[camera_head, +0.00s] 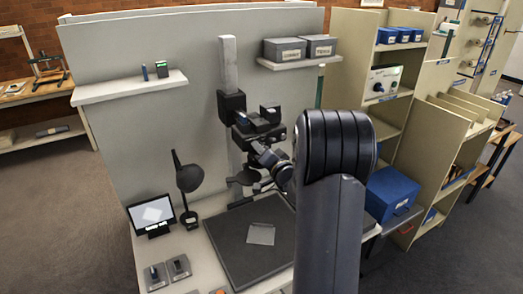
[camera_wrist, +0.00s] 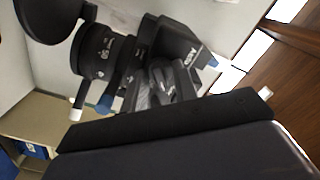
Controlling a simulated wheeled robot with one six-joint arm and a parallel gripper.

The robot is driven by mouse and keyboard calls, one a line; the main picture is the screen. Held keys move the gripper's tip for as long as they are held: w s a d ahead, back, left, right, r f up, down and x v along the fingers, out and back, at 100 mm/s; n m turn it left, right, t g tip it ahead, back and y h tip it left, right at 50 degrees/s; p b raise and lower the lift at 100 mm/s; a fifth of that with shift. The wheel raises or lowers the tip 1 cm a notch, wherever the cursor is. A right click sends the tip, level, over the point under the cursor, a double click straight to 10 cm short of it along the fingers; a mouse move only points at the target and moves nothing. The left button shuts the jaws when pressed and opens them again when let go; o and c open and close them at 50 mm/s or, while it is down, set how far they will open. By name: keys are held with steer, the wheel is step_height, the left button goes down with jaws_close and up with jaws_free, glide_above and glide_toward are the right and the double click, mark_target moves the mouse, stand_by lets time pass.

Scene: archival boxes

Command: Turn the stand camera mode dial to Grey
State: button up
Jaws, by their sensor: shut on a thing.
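The stand camera (camera_head: 258,122) is a black body on a grey upright column above the copy stand. In the wrist view its body (camera_wrist: 182,42) and ribbed lens (camera_wrist: 100,50) are close and tilted. My gripper (camera_wrist: 166,88) reaches the camera body beside the lens, with its fingers closed there on a small part that looks like the mode dial. The fingers hide most of the dial, and its marks cannot be read. In the head view my gripper (camera_head: 258,152) is just below the camera, partly in shadow.
A dark baseboard (camera_head: 240,262) bears a pale sheet (camera_head: 261,234). A black desk lamp (camera_head: 188,178) stands left of the column. A blue box (camera_head: 392,190) is at right.

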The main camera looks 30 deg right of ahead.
stand_by(0.3)
steer(key=o, duration=0.6)
steer(key=s+b, duration=0.2)
steer(key=s, duration=0.8)
steer(key=shift+s+d, duration=0.15)
steer(key=shift+s, duration=0.25)
steer(key=shift+w, duration=0.1)
steer(key=w+p, duration=0.2)
steer(key=w, duration=0.8)
steer(key=shift+w, duration=0.35)
steer(key=shift+s, duration=0.1)
